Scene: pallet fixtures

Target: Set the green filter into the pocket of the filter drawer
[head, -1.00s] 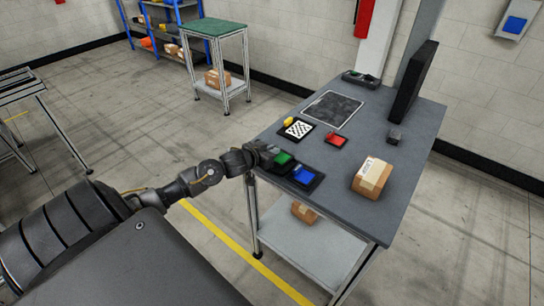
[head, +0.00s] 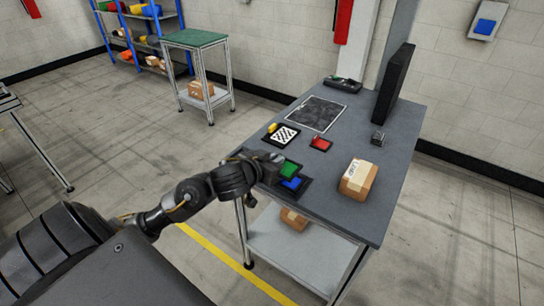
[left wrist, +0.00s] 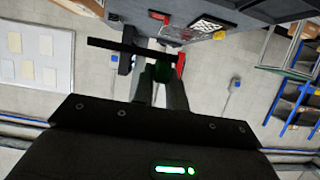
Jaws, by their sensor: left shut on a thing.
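The green filter (head: 288,169) is a small green pad at the near left side of the grey worktable. My left gripper (head: 276,160) is shut on it, reaching in from the left. In the left wrist view a dark green part (left wrist: 162,73) sits between the fingers, with a thin black plate (left wrist: 130,49) seen edge-on beyond the fingertips. In the head view the green filter partly hides a blue pad (head: 293,184) on a black plate; I cannot tell the height between them. I cannot make out the filter drawer or its pocket for certain. My right gripper is not in view.
On the worktable (head: 330,205) are a red pad (head: 320,144), a checkered plate (head: 286,135), a dark framed panel (head: 317,113), a cardboard box (head: 358,179), a small dark block (head: 378,138) and an upright black screen (head: 393,84). The surface between box and panel is mostly clear.

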